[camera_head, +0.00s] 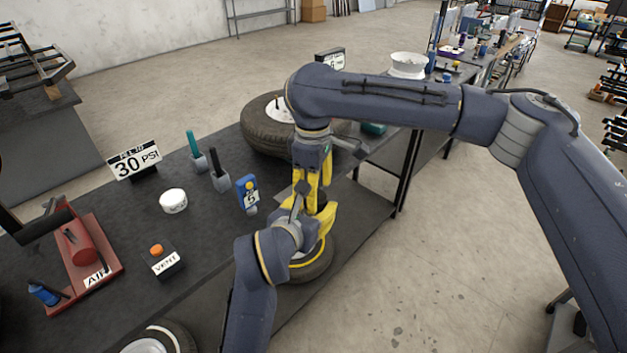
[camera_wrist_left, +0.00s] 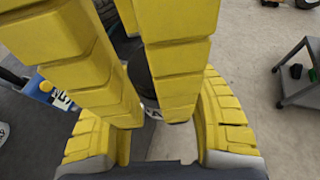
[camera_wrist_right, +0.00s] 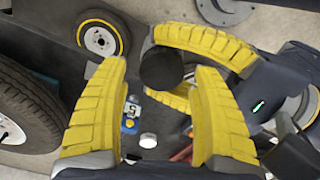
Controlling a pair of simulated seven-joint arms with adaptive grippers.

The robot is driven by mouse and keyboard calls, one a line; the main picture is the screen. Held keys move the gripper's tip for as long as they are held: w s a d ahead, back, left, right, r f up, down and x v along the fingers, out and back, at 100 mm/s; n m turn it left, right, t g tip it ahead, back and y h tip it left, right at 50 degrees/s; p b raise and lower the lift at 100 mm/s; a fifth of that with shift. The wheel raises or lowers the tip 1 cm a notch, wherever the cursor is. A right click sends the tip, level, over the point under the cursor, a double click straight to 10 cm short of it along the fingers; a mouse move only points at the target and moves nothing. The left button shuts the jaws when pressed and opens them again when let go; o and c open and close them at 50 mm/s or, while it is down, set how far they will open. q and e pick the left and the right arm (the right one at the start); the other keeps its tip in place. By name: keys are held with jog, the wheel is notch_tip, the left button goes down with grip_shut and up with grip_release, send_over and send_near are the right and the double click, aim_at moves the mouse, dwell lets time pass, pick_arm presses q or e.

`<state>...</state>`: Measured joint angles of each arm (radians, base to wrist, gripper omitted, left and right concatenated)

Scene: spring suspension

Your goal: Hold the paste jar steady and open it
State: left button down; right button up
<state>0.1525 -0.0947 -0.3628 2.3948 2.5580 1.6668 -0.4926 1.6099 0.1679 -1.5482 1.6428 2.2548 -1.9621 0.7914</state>
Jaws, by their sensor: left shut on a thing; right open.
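A jar with a round black lid (camera_wrist_right: 160,67) is held in my left gripper (camera_head: 317,222) near the table's front edge. In the right wrist view the left gripper's yellow fingers close around the jar under the lid. In the left wrist view the jar's dark lid (camera_wrist_left: 140,72) and a bit of its white label (camera_wrist_left: 152,110) show between the fingers. My right gripper (camera_head: 320,184) points down above the jar. It is open, and in the right wrist view the lid lies between its two fingertips (camera_wrist_right: 163,68). Whether they touch the lid cannot be told. Most of the jar's body is hidden.
A blue gauge (camera_head: 247,193), a white tub (camera_head: 173,200), a vent button box (camera_head: 163,262) and two handled tools (camera_head: 218,178) stand on the dark table (camera_head: 120,215). Another wheel (camera_head: 312,268) lies below the left gripper.

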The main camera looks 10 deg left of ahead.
jog(key=shift+f, duration=0.5)
jog(key=shift+o, duration=0.2)
jog(key=c, duration=1.3)
jog(key=o, duration=1.2)
jog(key=shift+o, duration=0.3)
jog(key=shift+r, duration=2.3)
jog(key=shift+s+d+r, duration=0.1)
jog(key=shift+d+r, duration=0.1)
jog(key=shift+r, duration=1.25)
jog(key=shift+f, duration=3.9)
jog(key=shift+c, duration=0.5)
